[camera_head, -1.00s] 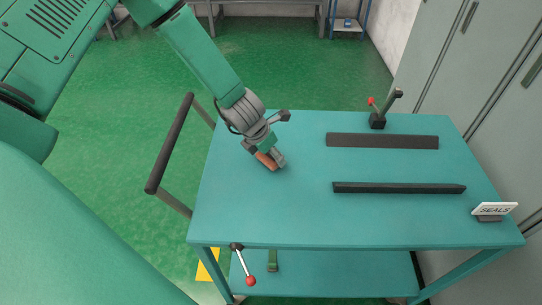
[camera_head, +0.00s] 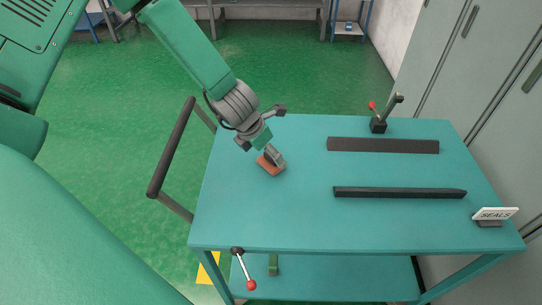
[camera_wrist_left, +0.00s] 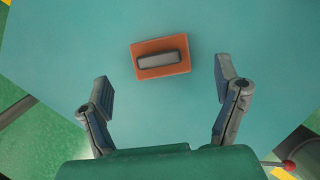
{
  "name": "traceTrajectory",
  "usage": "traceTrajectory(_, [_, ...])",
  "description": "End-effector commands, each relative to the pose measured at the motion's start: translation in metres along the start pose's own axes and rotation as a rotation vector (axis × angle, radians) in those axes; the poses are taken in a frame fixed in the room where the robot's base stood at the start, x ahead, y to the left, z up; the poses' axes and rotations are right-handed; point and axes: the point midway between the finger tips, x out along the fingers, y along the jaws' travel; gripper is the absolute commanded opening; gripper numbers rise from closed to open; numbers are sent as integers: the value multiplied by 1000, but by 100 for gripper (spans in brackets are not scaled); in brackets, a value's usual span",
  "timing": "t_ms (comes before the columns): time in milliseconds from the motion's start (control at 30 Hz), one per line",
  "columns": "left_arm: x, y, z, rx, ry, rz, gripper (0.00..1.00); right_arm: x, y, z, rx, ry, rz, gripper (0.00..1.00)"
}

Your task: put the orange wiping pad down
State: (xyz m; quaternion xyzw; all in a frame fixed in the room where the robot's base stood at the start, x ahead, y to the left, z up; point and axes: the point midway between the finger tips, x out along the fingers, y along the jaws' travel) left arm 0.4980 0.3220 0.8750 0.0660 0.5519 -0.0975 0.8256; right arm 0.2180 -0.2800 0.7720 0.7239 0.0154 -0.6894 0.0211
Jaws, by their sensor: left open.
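The orange wiping pad (camera_head: 270,169) lies on the left part of the teal cart top (camera_head: 300,221). In the left wrist view the pad (camera_wrist_left: 150,71) has a grey grip bar (camera_wrist_left: 162,58) on it and lies flat, beyond the fingertips. My left gripper (camera_head: 268,157) is just above the pad in the head view, which partly hides it. In the left wrist view my left gripper (camera_wrist_left: 165,80) is open, with its fingers wide apart and clear of the pad. My right gripper is not in view.
Two dark bars, a flat one (camera_head: 383,145) and a narrower one (camera_head: 400,192), lie on the cart top. A red-knobbed lever block (camera_head: 378,126) stands at the back and a SEALS sign (camera_head: 494,214) at the right corner. A dark handle (camera_head: 172,147) is at the left.

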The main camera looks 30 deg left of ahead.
Motion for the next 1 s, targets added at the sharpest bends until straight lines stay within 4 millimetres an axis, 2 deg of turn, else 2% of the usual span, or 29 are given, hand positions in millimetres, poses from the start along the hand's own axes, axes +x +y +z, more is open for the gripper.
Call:
traceTrajectory(33, [-14, 0, 1, -1, -3, 0, 83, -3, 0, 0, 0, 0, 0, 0])
traceTrajectory(100, [-29, 0, 2, -1, -2, 1, 83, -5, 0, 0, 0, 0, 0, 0])
traceTrajectory(333, [-60, 0, 1, 0, 0, 1, 83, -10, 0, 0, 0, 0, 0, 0])
traceTrajectory(500, [-67, 0, 0, -1, 2, 1, 83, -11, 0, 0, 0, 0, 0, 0])
traceTrajectory(1000, [-67, 0, 0, -1, 1, 0, 83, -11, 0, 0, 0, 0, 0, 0])
